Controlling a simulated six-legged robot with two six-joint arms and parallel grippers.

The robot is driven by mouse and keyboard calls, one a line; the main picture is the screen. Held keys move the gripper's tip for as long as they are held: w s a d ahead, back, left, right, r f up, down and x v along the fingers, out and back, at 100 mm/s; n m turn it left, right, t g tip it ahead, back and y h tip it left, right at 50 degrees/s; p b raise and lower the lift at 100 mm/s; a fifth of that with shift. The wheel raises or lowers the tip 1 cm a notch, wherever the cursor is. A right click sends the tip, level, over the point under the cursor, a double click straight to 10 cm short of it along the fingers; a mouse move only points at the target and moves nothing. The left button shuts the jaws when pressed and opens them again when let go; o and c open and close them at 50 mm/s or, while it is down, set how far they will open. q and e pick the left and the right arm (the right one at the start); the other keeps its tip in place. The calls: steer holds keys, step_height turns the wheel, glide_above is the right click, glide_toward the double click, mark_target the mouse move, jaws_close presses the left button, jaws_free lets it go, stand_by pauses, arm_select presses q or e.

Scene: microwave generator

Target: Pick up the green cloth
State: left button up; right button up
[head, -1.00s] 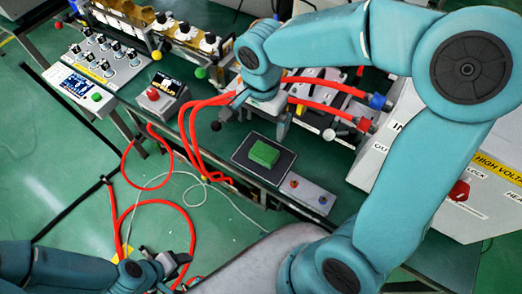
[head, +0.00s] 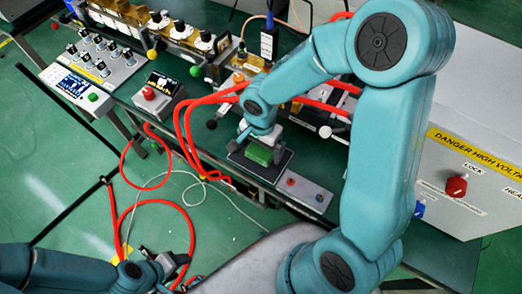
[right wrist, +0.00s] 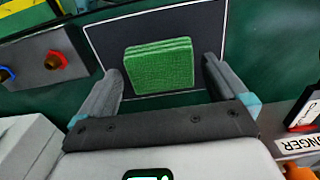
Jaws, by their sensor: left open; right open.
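The green cloth (head: 259,154) is a folded, block-like stack lying on a dark rectangular mat (head: 281,166) on the bench. It also shows in the right wrist view (right wrist: 160,66), between and just beyond my open right fingers. My right gripper (head: 258,141) is right behind and above the cloth in the head view, partly hidden by its own wrist. In the right wrist view my right gripper (right wrist: 163,82) is open and empty, one finger to each side of the cloth. My left gripper (head: 164,262) is low at the left, open and away from the cloth.
A small box with red and blue knobs (head: 304,194) stands beside the mat. Red hoses (head: 187,135) run left of my right arm. A high-voltage cabinet (head: 470,165) with a red knob is at the right.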

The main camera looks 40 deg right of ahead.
mark_target(261, 149)
steer(key=shift+a, duration=0.15)
steer(key=c, duration=0.9)
steer(key=shift+c, duration=0.2)
steer(key=shift+r, duration=0.1)
steer(key=shift+w+r, duration=0.1)
steer(key=shift+r, duration=0.3)
step_height(261, 149, up, 19)
steer(key=p, duration=0.1)
steer(key=shift+p, duration=0.35)
steer(key=shift+r, duration=0.1)
steer(key=shift+o, duration=0.6)
steer(key=shift+c, duration=0.2)
